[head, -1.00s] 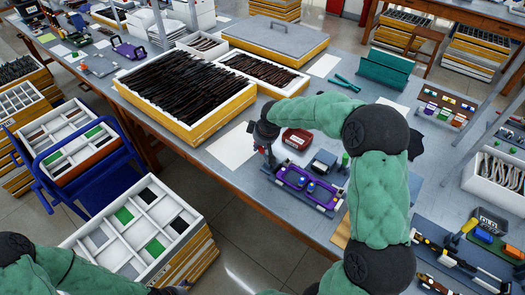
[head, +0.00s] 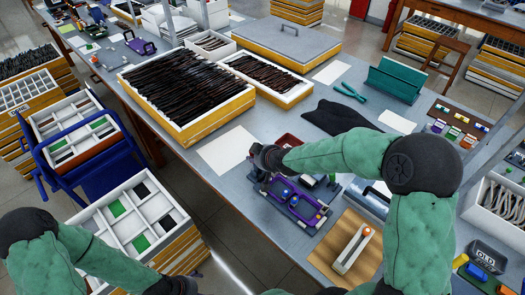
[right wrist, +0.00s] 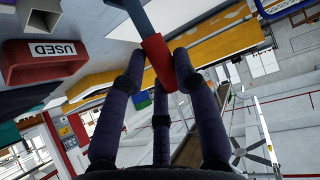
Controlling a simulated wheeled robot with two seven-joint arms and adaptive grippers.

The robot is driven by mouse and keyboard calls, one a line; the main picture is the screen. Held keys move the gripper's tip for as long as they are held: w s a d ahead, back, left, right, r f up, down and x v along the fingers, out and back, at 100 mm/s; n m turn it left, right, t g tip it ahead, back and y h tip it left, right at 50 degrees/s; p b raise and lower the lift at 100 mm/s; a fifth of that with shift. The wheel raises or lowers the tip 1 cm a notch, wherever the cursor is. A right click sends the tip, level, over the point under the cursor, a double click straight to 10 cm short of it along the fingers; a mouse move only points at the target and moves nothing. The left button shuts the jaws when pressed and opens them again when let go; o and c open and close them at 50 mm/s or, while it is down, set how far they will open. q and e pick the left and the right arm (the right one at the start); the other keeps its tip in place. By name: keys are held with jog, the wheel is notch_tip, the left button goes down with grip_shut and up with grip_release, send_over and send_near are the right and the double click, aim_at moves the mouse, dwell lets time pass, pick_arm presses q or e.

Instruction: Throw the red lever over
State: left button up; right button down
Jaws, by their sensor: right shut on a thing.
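The red lever (right wrist: 158,62) shows in the right wrist view as a red grip on a grey metal arm, tilted, between the dark fingers of my right gripper (right wrist: 160,75). The fingers are shut on the red grip. In the head view my right gripper (head: 266,158) is at the left end of the purple fixture (head: 312,222); the lever is mostly hidden there by the gripper and forearm. My left gripper (head: 175,286) is low at the bottom edge, away from the bench, and its fingers cannot be made out.
A red bin marked USED (right wrist: 45,62) is close beside the right gripper. A wooden board with a white tool (head: 352,250) lies right of the fixture. A large box of dark frames (head: 185,95) stands behind, with a white sheet (head: 226,150) on free bench top.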

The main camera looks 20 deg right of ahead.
dwell(0.4)
jog(key=c, duration=0.9)
grip_release()
jog(key=v, duration=1.2)
jog(key=shift+s+a+f, duration=0.1)
jog(key=shift+f, duration=0.05)
